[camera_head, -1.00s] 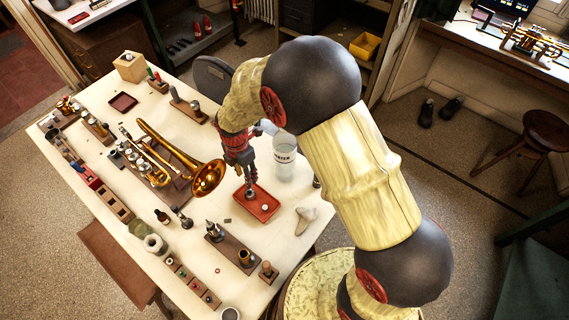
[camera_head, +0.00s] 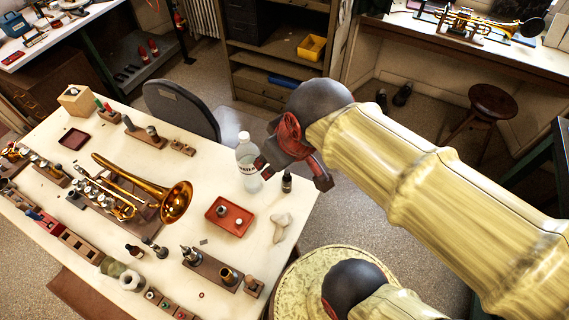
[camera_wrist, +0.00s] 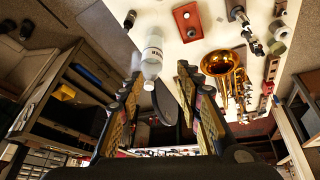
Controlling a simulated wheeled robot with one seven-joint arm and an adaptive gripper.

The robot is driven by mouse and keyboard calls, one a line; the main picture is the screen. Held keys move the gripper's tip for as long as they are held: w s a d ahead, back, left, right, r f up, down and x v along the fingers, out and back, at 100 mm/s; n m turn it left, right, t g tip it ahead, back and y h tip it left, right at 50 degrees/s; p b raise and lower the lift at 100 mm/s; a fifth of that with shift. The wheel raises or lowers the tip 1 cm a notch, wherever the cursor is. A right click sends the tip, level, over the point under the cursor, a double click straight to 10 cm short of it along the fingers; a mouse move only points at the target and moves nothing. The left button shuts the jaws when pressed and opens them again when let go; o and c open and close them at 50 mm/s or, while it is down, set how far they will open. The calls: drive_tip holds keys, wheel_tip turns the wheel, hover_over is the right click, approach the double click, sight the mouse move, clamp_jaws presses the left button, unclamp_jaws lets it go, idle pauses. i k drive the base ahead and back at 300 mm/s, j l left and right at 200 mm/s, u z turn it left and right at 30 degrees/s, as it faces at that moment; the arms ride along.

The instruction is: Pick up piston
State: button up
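A small cylinder (camera_head: 221,211), perhaps the piston, stands in the red tray (camera_head: 246,229) on the white table. A small white round piece (camera_head: 239,222) is beside it. The tray also shows at the top of the wrist view (camera_wrist: 179,22), with small pieces in it too small to tell apart. My gripper (camera_head: 292,172) is above the table's right edge, to the upper right of the tray and apart from it. In the wrist view its fingers (camera_wrist: 156,45) are spread with nothing held between them.
A clear bottle (camera_head: 246,160) stands close to my gripper, with a small dark bottle (camera_head: 287,182) nearby. A brass horn (camera_head: 173,204) lies left of the tray. A pale lump (camera_head: 281,227) lies right of it. A chair (camera_head: 183,105) stands behind the table.

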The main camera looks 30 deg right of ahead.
sight(185, 250)
drive_tip(key=k+j+u, duration=0.1)
drive_tip(key=u, duration=1.05)
